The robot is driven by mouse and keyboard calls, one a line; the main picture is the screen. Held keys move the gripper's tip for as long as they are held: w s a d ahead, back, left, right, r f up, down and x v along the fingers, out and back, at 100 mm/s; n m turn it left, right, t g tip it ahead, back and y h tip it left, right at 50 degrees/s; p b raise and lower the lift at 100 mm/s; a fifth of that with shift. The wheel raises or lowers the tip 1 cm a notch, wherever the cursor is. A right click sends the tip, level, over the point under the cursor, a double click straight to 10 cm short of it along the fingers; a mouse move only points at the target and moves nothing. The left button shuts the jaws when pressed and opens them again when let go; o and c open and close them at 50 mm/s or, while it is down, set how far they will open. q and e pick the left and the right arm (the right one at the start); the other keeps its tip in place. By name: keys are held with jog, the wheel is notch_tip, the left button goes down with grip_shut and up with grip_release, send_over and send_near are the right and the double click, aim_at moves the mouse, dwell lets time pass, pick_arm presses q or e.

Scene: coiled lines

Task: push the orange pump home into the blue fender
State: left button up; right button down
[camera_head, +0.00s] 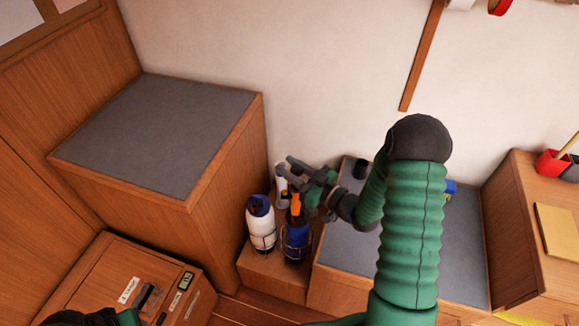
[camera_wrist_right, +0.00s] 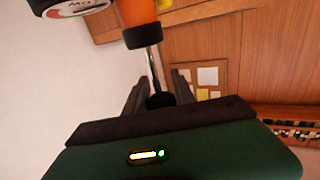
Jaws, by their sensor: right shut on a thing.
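The orange pump (camera_head: 296,204) stands over the top of the blue fender (camera_head: 295,242). I cannot tell how deep its lower end sits. My right gripper (camera_head: 298,176) is at the upper end of the pump, shut on it. In the right wrist view the pump (camera_wrist_right: 136,12) shows an orange body with a black collar and a thin metal rod. The rod's black end lies between the fingers of my right gripper (camera_wrist_right: 158,92). The blue fender is not clear in that view. A dark and green part of my left arm shows at the lower left edge of the head view; its jaws cannot be made out.
A white fender with a blue top (camera_head: 261,226) stands close left of the blue one on a low wooden ledge (camera_head: 268,282). A tall grey-topped cabinet (camera_head: 160,130) rises to the left. A grey-topped bench (camera_head: 345,270) is to the right.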

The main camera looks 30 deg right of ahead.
jog(key=shift+f+b, duration=1)
jog(key=shift+f, duration=0.25)
dwell(0.4)
jog(key=c, duration=1)
grip_release()
jog(key=shift+o, duration=0.2)
jog(key=v, duration=1.6)
jog(key=shift+s, duration=0.4)
jog(key=shift+d, duration=0.1)
